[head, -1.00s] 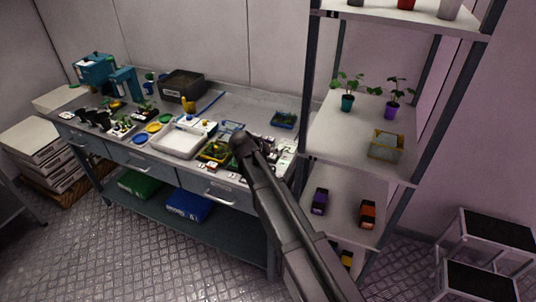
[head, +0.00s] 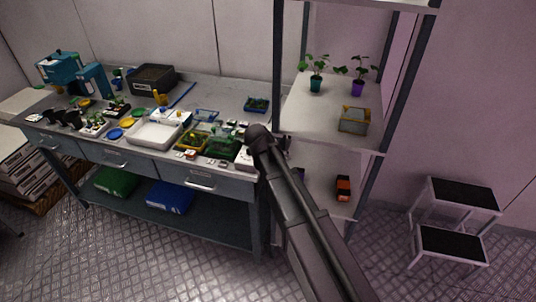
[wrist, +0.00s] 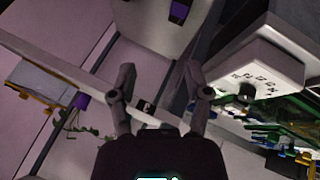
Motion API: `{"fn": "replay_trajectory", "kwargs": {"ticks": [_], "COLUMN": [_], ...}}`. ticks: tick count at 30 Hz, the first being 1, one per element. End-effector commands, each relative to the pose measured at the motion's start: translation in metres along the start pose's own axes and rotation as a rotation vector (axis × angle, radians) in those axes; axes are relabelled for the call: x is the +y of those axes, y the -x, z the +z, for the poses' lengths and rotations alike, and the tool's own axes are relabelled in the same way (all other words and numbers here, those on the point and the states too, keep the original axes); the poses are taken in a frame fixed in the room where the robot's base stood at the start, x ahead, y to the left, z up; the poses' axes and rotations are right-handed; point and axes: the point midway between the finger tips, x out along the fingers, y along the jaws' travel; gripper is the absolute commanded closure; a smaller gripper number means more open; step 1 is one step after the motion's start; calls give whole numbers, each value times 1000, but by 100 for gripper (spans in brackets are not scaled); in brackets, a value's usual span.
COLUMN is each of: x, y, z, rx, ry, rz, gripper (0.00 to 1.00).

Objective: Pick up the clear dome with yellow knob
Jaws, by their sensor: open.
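I cannot make out a yellow knob on any clear dome for certain. A clear box-like piece with yellow edges (head: 354,121) sits on the rack's middle shelf, below two potted plants. It also shows at the left of the wrist view (wrist: 45,84). A green tray with a clear-looking top (head: 222,144) stands near the bench's right end. My gripper (wrist: 160,88) is open and empty, its two fingers apart. In the head view my arm's end is between the bench's right end and the rack, partly hiding both.
The bench (head: 222,92) holds a white tray (head: 155,133), a yellow tray (head: 192,142), a dark bin and several small pots. The rack (head: 290,120) stands close on the right. A step stool (head: 455,195) is farther right. A white box with dark markings (wrist: 258,62) shows close in the wrist view.

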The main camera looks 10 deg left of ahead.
Motion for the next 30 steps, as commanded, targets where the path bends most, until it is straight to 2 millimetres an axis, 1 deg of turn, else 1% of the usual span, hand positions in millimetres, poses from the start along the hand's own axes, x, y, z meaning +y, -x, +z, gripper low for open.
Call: {"fn": "replay_trajectory", "kwargs": {"ticks": [1,5,8,12,18,24,30], "x": [10,36,60,98,142,178,202], "y": [-4,-14,-24,-36,-47,-50,-48], "z": [7,25,46,79,128,178,217], "rx": [-16,-64,-114,-189,-282,-358,-406], "ry": [-7,-27,-48,-82,-131,-183,-224], "rz": [-4,-25,-50,-95,-175,-263,-344], "gripper": [37,37,37,37,37,37,37]}}
